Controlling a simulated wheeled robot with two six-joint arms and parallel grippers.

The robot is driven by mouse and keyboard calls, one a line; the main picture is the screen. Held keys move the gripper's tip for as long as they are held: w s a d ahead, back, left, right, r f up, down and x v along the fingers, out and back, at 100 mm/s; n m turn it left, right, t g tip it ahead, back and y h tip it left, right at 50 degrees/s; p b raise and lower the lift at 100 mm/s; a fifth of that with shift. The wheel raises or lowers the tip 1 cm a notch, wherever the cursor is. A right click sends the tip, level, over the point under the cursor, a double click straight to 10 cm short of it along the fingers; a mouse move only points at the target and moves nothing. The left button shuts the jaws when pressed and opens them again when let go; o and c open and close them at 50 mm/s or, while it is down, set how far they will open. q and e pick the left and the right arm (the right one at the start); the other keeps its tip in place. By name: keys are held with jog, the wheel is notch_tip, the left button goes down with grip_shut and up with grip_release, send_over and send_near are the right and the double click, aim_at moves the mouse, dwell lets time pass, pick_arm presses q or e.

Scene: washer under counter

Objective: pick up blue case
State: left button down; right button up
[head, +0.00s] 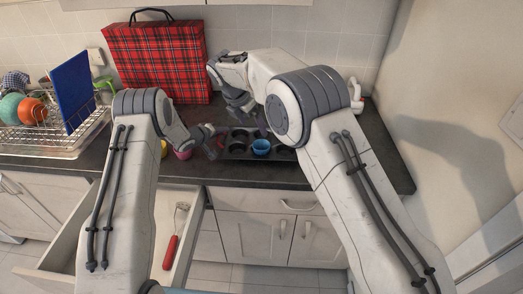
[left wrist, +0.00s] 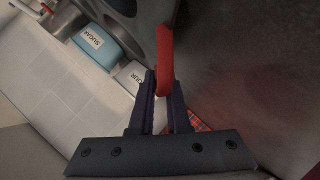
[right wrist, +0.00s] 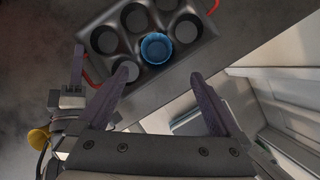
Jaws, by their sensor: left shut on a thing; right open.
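The blue case (head: 261,146) sits in a cup of the dark muffin tin (right wrist: 205,45) on the counter. It also shows in the right wrist view (right wrist: 156,48), while the other visible cups look empty. My left gripper (head: 219,138) is at the left end of the tin, shut on its red handle (left wrist: 165,62). My right gripper (right wrist: 162,82) is open and empty above the tin, with the case ahead of its fingertips and apart from them. In the head view my right gripper (head: 243,108) is just behind and left of the case.
A red plaid bag (head: 157,58) stands at the back. A dish rack (head: 50,138) with dishes is at the left. An open drawer (head: 190,230) below holds a red-handled tool.

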pick_arm(q)
jog(key=shift+s+f, duration=0.25)
jog(key=shift+f, duration=0.2)
pick_arm(e)
send_near(260, 143)
jog(key=s+d+f, duration=0.1)
jog(key=d+f, duration=0.1)
jog(key=shift+n, duration=0.3)
jog(key=shift+a+x, duration=0.15)
jog(key=shift+x, duration=1.05)
jog(key=shift+a+x, duration=0.1)
jog(key=shift+x, duration=1.1)
jog(key=shift+s+f, duration=0.1)
jog(key=c, duration=1.3)
notch_tip(260, 143, up, 10)
pick_arm(q)
jog(key=c, duration=0.8)
grip_release()
jog(key=shift+w+r, duration=0.1)
